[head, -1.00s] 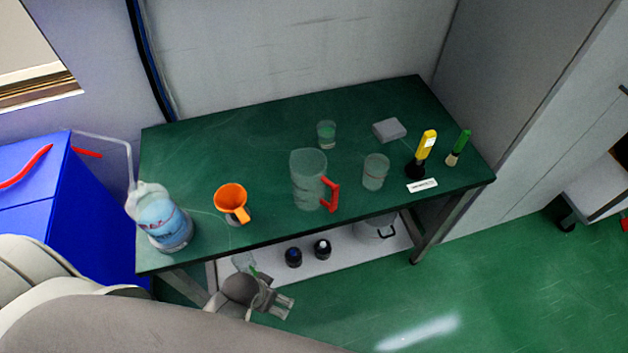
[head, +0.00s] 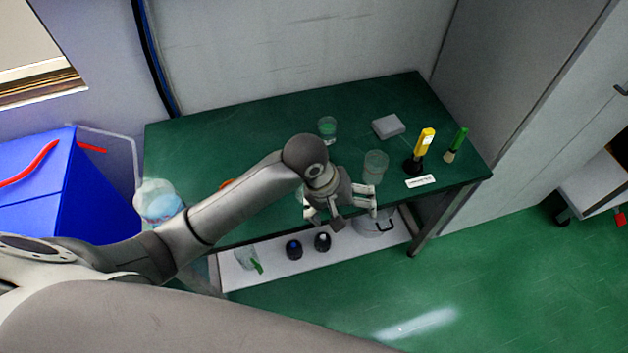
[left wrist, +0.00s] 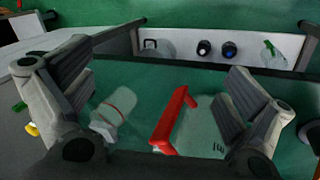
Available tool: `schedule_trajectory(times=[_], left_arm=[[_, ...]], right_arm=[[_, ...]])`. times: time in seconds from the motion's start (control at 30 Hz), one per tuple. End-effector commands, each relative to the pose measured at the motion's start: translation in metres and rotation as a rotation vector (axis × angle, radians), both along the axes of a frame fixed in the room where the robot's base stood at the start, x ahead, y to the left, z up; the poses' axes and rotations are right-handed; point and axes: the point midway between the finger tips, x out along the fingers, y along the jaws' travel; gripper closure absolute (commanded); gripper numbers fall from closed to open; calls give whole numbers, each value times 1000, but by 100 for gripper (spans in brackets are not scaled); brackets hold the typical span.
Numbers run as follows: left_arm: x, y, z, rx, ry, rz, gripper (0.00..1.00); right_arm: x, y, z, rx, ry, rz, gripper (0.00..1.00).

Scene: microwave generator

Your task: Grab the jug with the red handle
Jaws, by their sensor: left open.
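The clear jug (left wrist: 203,130) with the red handle (left wrist: 173,122) shows in the left wrist view. The handle lies between the two spread fingers of my left gripper (left wrist: 163,98), and the clear body reaches toward the right finger. I cannot tell whether any finger touches it. In the head view my left gripper (head: 340,208) is over the table's front edge, open, and hides the jug behind it. My right gripper is not in view.
A clear beaker (head: 376,166) stands just right of my gripper; another beaker (head: 327,128), a grey block (head: 389,126), a yellow-handled tool (head: 424,143) and a green-handled brush (head: 457,145) stand on the green table (head: 240,132). A bottle (head: 158,200) is at left, near my arm.

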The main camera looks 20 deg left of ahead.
Motion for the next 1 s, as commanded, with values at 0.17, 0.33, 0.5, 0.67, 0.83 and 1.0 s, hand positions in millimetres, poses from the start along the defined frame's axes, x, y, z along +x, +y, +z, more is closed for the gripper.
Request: schedule_trajectory(times=[0.17,0.33,0.5,0.67,0.83,1.0], left_arm=[[28,13,32,59,103,175,0],[50,39,63,140,193,399,0],[67,68,93,205,249,622,0],[74,85,111,238,275,758,0],[75,90,105,250,288,804,0],[75,90,78,249,289,804,0]], right_arm=[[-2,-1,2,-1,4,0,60],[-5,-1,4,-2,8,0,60],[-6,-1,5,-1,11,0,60],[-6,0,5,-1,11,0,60],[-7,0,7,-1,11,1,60],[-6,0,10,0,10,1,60]])
